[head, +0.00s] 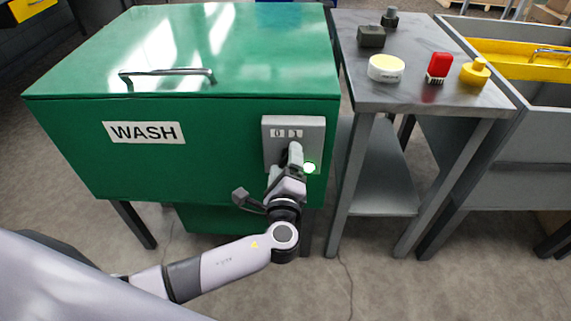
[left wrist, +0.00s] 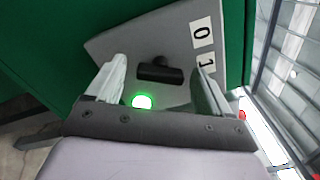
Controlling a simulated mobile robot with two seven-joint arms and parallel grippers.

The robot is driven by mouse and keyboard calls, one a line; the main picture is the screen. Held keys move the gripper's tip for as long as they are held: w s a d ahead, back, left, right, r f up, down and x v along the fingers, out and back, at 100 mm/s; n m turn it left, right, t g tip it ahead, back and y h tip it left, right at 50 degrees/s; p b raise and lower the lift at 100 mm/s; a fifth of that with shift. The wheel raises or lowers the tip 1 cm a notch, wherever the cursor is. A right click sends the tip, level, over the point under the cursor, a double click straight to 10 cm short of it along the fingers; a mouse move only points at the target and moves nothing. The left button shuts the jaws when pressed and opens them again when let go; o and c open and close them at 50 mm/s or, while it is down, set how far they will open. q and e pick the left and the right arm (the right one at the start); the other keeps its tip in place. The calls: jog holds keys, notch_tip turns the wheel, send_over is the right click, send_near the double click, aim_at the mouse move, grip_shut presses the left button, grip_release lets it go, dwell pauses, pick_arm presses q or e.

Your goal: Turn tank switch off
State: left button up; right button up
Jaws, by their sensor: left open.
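The green wash tank (head: 70,150) has a grey switch panel (head: 314,128) on its front at the right, marked 0 and 1. In the left wrist view, the panel (left wrist: 115,48) carries a black switch handle (left wrist: 155,73) and a lit green lamp (left wrist: 142,101). The lamp also shows in the head view (head: 310,168). I cannot tell surely which mark the handle points to. My left gripper (head: 293,150) is open in front of the panel, its fingers on either side of the handle. It hides the handle in the head view. My right gripper is not in view.
A grey metal side table (head: 425,98) stands right of the tank. It holds a pale yellow round tub (head: 386,68), a red item (head: 439,66), a yellow item (head: 475,72) and dark small parts (head: 371,36). A grey sink unit (head: 535,145) stands further right.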

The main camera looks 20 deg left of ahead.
pick_arm(q)
jog(key=c, duration=1)
jog(key=shift+c, duration=0.2)
